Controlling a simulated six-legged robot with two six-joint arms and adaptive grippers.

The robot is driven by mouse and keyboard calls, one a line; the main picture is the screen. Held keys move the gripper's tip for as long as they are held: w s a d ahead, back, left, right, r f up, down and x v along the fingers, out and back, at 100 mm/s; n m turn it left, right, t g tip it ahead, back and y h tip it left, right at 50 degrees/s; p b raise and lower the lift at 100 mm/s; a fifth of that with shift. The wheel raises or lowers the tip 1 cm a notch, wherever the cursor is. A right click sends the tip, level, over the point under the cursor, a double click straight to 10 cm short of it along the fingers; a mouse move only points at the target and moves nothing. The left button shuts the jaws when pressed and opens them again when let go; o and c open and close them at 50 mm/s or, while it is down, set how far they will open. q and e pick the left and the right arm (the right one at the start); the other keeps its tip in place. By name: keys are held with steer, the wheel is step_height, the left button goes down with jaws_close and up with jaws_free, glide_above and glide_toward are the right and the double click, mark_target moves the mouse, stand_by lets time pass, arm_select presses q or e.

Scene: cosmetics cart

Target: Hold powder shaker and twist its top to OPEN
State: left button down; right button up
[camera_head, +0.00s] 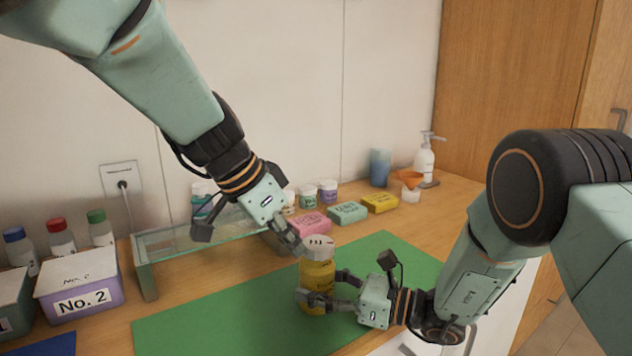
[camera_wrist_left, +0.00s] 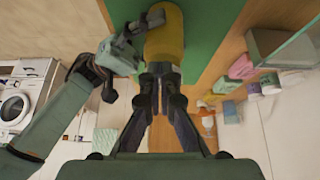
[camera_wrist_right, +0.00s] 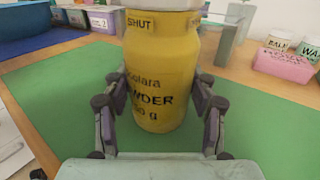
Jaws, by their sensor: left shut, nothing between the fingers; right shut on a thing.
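The powder shaker (camera_head: 318,277) is a yellow bottle with a pale lid (camera_head: 317,246), upright over the green mat. My right gripper (camera_head: 328,300) is shut around its body; the right wrist view shows fingers on both sides of the yellow body (camera_wrist_right: 160,75). There, the word SHUT is printed near the top, and the lid is mostly cut off by the upper edge. My left gripper (camera_head: 298,246) is shut and empty, its fingertips just by the lid's upper left side. In the left wrist view its fingers (camera_wrist_left: 160,72) meet in front of the shaker (camera_wrist_left: 165,35); contact is unclear.
The green mat (camera_head: 200,325) has free room left of the shaker. A glass-topped shelf (camera_head: 147,270) stands behind it. Pink (camera_head: 308,223), teal (camera_head: 347,212) and yellow blocks (camera_head: 380,203) lie behind. A No. 2 box (camera_head: 80,297) and several bottles stand left; a pump bottle (camera_head: 425,160) stands back right.

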arm_select(q)
steer(key=shift+m, duration=0.3)
steer(key=shift+s+d+r, duration=0.1)
steer(key=shift+d+r, duration=0.05)
steer(key=shift+r, duration=0.8)
steer(key=shift+s+d+r, duration=0.15)
steer(key=shift+d+r, duration=0.05)
steer(key=shift+r, duration=0.7)
steer(key=shift+s+d+r, duration=0.1)
steer(key=shift+d+r, duration=0.05)
steer(key=shift+r, duration=0.8)
arm_select(e)
steer(key=o, duration=1.3)
